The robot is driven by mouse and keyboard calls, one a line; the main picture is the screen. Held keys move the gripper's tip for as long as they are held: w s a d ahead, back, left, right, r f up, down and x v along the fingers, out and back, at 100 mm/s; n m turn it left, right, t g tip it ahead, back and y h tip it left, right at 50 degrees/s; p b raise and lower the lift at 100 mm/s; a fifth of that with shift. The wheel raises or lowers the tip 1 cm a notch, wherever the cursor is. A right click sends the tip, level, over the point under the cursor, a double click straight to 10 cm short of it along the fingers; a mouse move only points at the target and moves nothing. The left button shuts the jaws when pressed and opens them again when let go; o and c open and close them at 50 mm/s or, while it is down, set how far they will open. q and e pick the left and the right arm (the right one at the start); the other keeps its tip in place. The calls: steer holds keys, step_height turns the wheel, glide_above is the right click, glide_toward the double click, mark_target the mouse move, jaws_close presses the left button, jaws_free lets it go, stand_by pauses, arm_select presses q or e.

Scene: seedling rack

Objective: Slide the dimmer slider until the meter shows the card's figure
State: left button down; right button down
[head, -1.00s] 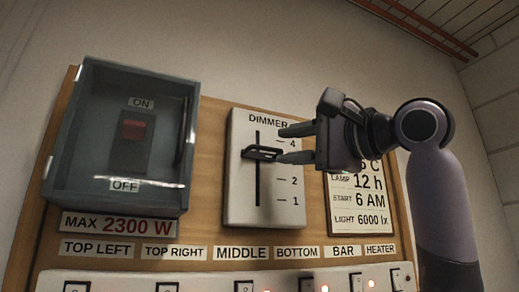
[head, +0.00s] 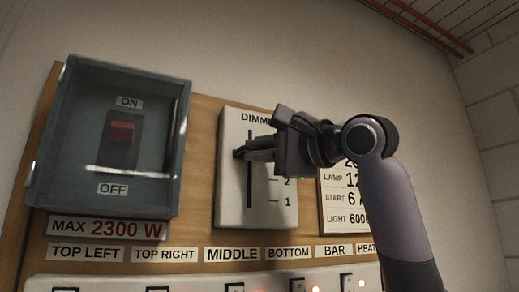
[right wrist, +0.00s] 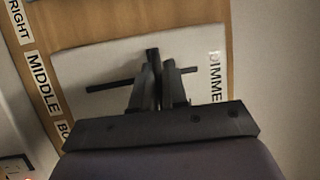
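The dimmer (head: 231,207) is a white plate with a dark vertical slot and a scale; 1 and 2 show, and the upper marks are hidden behind my right gripper (head: 252,151). The dark slider knob (head: 238,153) sits in the upper part of the slot. My right gripper's fingers are closed together on the knob. In the right wrist view, the knob (right wrist: 152,55) shows between the fingertips (right wrist: 155,78). The card (head: 338,222) reads "LIGHT 6000" at its bottom line, partly covered by my arm. No meter is in view. My left gripper is not in view.
A grey switch box (head: 52,150) with a clear cover and red switch (head: 121,132) is left of the dimmer. Below run a "MAX 2300 W" label (head: 107,228), name labels and a white strip (head: 200,283) with several switches, some lit.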

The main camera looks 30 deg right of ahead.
steer(key=shift+r, duration=1.9)
steer(key=shift+s+d+r, duration=0.1)
steer(key=shift+r, duration=0.25)
steer(key=c, duration=1.2)
jaws_free()
steer(key=shift+r, duration=0.1)
steer(key=shift+s+d+f+b, duration=0.1)
steer(key=shift+s+f+b, duration=0.2)
steer(key=shift+s+b, duration=0.1)
steer(key=shift+b+v, duration=1.1)
steer(key=shift+v, duration=2)
